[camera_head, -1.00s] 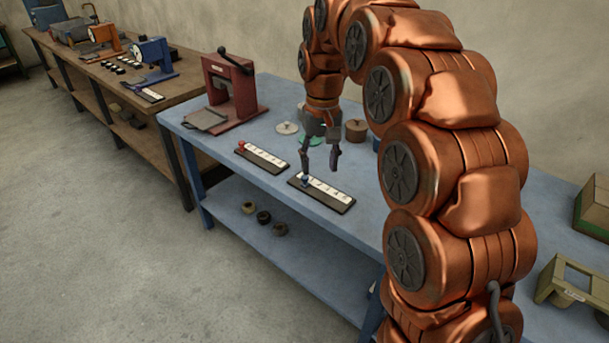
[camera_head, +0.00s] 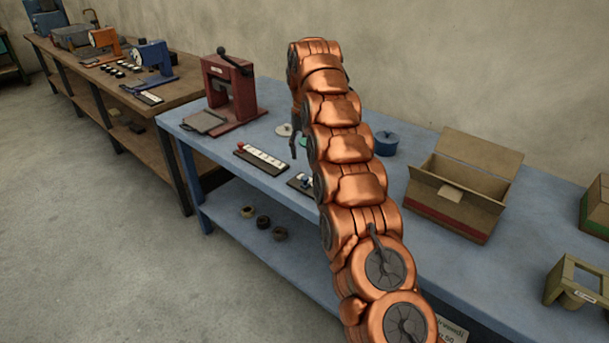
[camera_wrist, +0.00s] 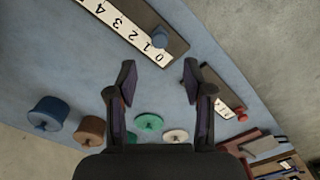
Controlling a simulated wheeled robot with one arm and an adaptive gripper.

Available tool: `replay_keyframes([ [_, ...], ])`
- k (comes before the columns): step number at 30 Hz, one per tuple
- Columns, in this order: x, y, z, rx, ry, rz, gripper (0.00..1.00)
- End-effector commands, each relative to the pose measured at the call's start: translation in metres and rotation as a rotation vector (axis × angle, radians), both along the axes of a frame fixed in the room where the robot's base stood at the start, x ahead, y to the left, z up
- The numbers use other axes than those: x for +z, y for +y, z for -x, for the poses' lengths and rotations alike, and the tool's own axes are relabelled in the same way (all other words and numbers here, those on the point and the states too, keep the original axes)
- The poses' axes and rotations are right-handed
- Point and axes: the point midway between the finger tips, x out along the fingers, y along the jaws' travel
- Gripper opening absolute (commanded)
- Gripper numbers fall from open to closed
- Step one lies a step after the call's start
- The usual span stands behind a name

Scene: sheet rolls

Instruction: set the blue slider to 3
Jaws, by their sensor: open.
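The blue slider is a small blue knob (camera_wrist: 160,37) on a dark base with a white numbered scale (camera_wrist: 118,20). In the wrist view it stands beside the low end of the scale, near 0 and 1. In the head view the knob (camera_head: 305,182) shows just left of my arm, which hides the right part of its scale. My gripper (camera_wrist: 159,75) is open and empty, its fingers spread apart just short of the scale's 0 end in the wrist view. In the head view only part of my gripper (camera_head: 293,146) shows, beyond the slider.
A red slider knob (camera_head: 240,147) on a similar scale stands to the left. A red press (camera_head: 231,85) is at the bench's left end. Blue (camera_wrist: 47,113), brown (camera_wrist: 90,130), green (camera_wrist: 149,122) and white (camera_wrist: 175,136) round pieces lie nearby. An open cardboard box (camera_head: 440,205) stands right.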

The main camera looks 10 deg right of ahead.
Motion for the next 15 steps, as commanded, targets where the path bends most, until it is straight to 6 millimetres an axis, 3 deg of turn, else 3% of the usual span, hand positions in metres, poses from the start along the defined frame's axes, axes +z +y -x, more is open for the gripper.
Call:
replay_keyframes([
  [15,-0.028,-0.001,-0.005,-0.006,-0.001,0.002,0.51],
])
